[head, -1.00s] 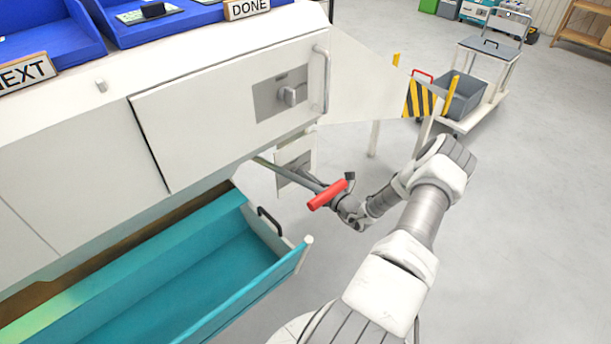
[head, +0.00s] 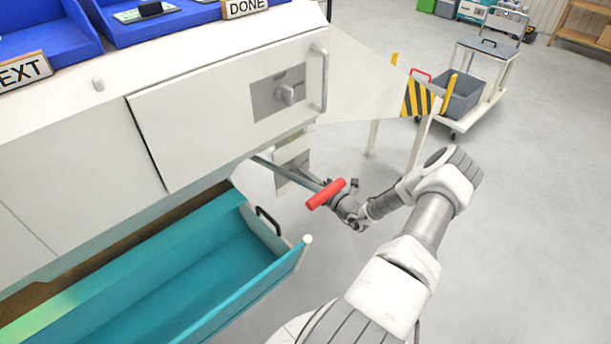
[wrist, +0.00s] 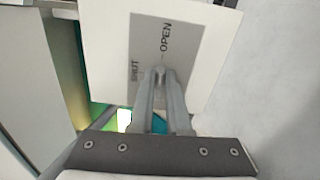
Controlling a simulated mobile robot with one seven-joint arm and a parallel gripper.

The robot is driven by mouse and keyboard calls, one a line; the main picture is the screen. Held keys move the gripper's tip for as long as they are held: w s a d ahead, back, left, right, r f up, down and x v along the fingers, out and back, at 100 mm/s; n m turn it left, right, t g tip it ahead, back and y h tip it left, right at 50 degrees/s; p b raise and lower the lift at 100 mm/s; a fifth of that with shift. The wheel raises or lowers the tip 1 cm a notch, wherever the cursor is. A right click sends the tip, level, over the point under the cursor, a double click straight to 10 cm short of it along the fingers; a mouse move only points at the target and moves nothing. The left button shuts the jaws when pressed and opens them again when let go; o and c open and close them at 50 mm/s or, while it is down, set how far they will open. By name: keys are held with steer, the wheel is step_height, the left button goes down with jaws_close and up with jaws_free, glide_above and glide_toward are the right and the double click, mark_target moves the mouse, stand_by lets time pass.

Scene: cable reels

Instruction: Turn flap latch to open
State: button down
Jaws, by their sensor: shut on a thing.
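The flap is a white panel (wrist: 105,55) with a grey latch plate (wrist: 145,40) lettered SHUT and OPEN. In the wrist view my gripper (wrist: 159,78) is shut on the small latch knob (wrist: 159,71) at the plate's lower part, near the OPEN mark. The fingers hide much of the knob, so its exact angle is hard to tell. In the head view the flap (head: 306,143) hangs below the cabinet's right end. My gripper (head: 342,202) is beside it there, its fingertips partly hidden behind a red grip (head: 326,193) on a grey rod.
A teal drawer (head: 215,255) stands pulled out at lower left. The cabinet door (head: 210,125) above has its own knob (head: 290,95) and a bar handle (head: 319,78). A striped guard (head: 418,97) and a cart with a grey bin (head: 460,95) stand at right. Floor right of my arm is clear.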

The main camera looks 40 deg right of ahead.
steer(key=shift+s+a+f+m, duration=0.1)
steer(key=shift+f+m, duration=0.05)
steer(key=shift+m, duration=0.25)
steer(key=c, duration=0.9)
jaws_free()
steer(key=s, duration=0.5)
steer(key=s+d+p, duration=0.1)
steer(key=s, duration=1.1)
steer(key=shift+s+d+p, duration=0.15)
steer(key=shift+d+p, duration=0.1)
steer(key=shift+p, duration=0.1)
